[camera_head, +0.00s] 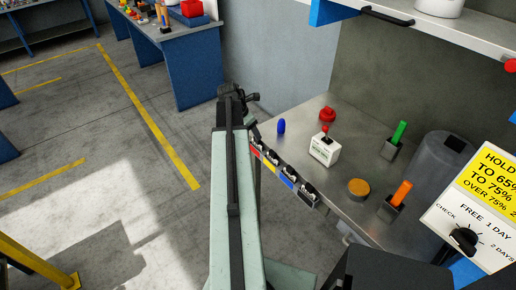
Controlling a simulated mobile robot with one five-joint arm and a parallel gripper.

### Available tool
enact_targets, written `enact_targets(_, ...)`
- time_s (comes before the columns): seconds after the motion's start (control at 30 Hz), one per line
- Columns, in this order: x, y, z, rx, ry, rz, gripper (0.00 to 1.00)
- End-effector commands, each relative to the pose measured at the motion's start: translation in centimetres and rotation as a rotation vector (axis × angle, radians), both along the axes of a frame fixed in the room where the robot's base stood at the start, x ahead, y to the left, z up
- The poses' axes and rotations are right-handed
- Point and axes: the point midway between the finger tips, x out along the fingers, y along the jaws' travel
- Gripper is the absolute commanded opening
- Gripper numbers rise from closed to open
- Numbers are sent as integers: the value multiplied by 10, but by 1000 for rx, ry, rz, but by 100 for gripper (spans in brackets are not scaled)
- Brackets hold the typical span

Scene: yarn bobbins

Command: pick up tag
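I cannot single out a tag for certain. A row of small red, yellow, blue and dark pieces (284,173) runs along the front edge of the metal bench; they are too small to identify. My arm reaches forward from the bottom centre. My gripper (240,95) is at its far end, above the floor left of the bench. It appears apart from the bench items, and its fingers are too small and dark to read.
The bench (300,115) carries a white block with a red knob (325,148), a red piece (327,114), a blue piece (281,126), an orange disc (358,189), and holders with green (399,133) and orange (402,193) sticks. A printed sign (480,210) stands right.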

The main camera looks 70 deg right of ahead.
Motion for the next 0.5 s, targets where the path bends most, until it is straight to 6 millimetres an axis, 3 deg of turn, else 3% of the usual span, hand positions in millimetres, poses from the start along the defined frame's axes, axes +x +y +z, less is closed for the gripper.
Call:
enact_targets(0.3, -11, -17, -45, 1, 0, -2, 58)
enact_targets(0.5, -13, -19, -45, 1, -1, -1, 58)
